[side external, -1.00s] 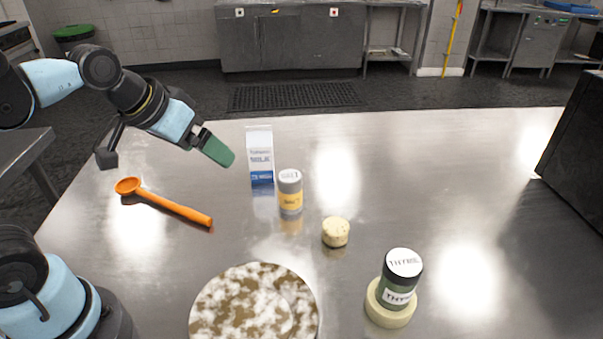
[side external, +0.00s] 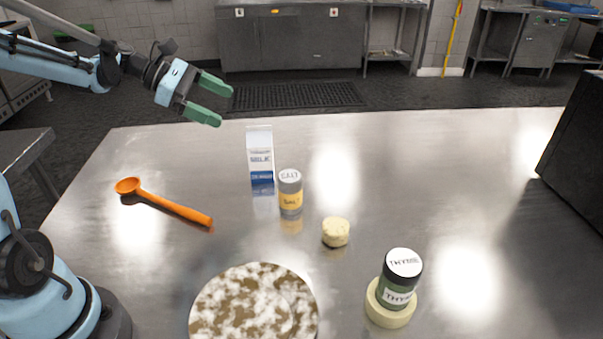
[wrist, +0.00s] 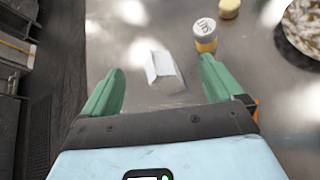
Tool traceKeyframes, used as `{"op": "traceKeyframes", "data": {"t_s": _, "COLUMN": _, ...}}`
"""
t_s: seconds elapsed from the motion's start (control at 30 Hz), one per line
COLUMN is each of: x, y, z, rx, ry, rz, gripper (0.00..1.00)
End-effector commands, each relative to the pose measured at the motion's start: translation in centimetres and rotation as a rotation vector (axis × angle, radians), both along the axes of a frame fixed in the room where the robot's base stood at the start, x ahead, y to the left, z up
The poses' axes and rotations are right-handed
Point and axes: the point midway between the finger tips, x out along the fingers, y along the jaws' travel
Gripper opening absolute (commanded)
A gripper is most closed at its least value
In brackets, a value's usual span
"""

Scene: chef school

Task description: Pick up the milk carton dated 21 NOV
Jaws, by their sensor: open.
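A white and blue milk carton (side external: 260,156) stands upright on the steel table, towards its far left part. Its printed date is too small to read. In the wrist view the carton (wrist: 162,68) shows from above, between and beyond my fingertips. My gripper (side external: 220,103) is open and empty, up and to the left of the carton in the side view, apart from it. Its two green fingers also show in the wrist view (wrist: 162,70).
A salt shaker (side external: 290,192) stands close to the carton, in front and to the right. A cork-like piece (side external: 336,232), an orange spoon (side external: 170,205), a thyme jar (side external: 400,275) on a pale round base and a mottled round board (side external: 255,305) are on the table (side external: 480,160).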

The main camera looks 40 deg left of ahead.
Motion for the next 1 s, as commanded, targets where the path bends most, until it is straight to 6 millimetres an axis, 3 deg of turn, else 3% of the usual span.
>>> {"op": "traceKeyframes", "data": {"t_s": 0.03, "x": 0.3, "y": 1.7, "z": -0.2, "rx": -0.087, "ry": 0.019, "rz": 0.050, "gripper": 0.94}}
{"op": "traceKeyframes", "data": {"t_s": 0.17, "x": 0.4, "y": 4.7, "z": -0.9, "rx": -0.298, "ry": 0.064, "rz": 0.137, "gripper": 0.94}}
{"op": "traceKeyframes", "data": {"t_s": 0.3, "x": 0.4, "y": 4.1, "z": -5.2, "rx": -0.281, "ry": 0.063, "rz": 0.126, "gripper": 0.94}}
{"op": "traceKeyframes", "data": {"t_s": 0.43, "x": 0.4, "y": 4.0, "z": -7.7, "rx": -0.280, "ry": 0.063, "rz": 0.126, "gripper": 0.94}}
{"op": "traceKeyframes", "data": {"t_s": 0.63, "x": 1.0, "y": 3.3, "z": -9.2, "rx": -0.278, "ry": 0.063, "rz": 0.124, "gripper": 0.94}}
{"op": "traceKeyframes", "data": {"t_s": 1.0, "x": 4.4, "y": -0.4, "z": -11.3, "rx": -0.277, "ry": 0.063, "rz": 0.124, "gripper": 0.94}}
